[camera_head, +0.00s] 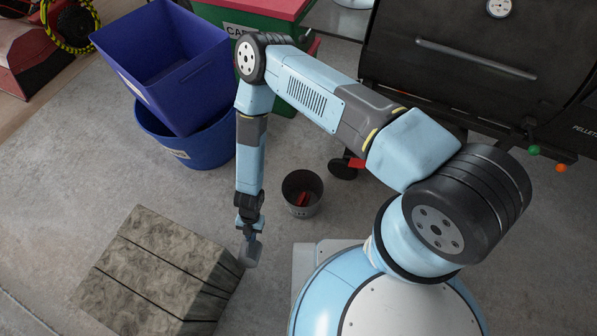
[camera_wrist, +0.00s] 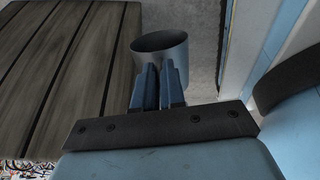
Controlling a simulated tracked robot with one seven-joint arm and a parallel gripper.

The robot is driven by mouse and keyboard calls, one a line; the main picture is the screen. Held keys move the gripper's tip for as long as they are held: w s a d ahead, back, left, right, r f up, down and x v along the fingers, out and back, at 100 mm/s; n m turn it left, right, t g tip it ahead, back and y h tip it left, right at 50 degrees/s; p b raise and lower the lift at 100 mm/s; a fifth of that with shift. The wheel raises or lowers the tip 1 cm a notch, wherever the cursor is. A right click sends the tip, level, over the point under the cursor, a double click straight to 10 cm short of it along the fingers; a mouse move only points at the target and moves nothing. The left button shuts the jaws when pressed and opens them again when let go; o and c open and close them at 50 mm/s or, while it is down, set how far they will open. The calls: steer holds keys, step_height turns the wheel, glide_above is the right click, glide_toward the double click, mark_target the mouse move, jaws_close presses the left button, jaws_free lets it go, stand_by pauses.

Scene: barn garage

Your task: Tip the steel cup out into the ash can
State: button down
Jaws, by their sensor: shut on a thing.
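My gripper (camera_head: 246,233) is shut on the steel cup (camera_head: 251,255), just off the right edge of the wooden-slatted block. In the wrist view the grey metal cup (camera_wrist: 163,60) stands beyond my gripper's fingers (camera_wrist: 158,88), which hide part of its near wall. The cup's dark mouth shows there, but I cannot see what is inside. A small dark can (camera_head: 302,194), which looks like the ash can, stands on the floor to the right of and above my gripper in the head view. A red object (camera_head: 303,198) shows inside it. The cup and can are apart.
The wooden-slatted block (camera_head: 150,268) stands at lower left. Blue bins (camera_head: 185,140), a green bin with a red lid (camera_head: 270,12) and a black grill (camera_head: 480,65) stand behind. Bare concrete lies around the can.

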steer(key=shift+w+d, duration=0.1)
steer(key=shift+w, duration=0.05)
steer(key=w+d+m+t, duration=0.1)
steer(key=w+d+m, duration=0.1)
steer(key=w+d, duration=0.55)
steer(key=w+d+r+m+t+h, duration=0.1)
steer(key=w+d+m+t, duration=0.2)
steer(key=w, duration=0.7)
steer(key=w+d+m, duration=0.2)
steer(key=w+d, duration=0.5)
steer(key=w, duration=0.2)
steer(key=shift+s+a+t+h, duration=2.75)
steer(key=shift+s+t+h, duration=0.25)
steer(key=shift+s+t, duration=0.3)
step_height(320, 180, down, 6)
steer(key=s+a+t+h, duration=0.1)
steer(key=t+h, duration=0.4)
steer(key=t, duration=0.1)
steer(key=shift+s+a+h, duration=0.2)
steer(key=shift+a+h, duration=0.05)
steer(key=shift+h, duration=0.15)
steer(key=shift+t, duration=0.3)
steer(key=shift+s, duration=0.1)
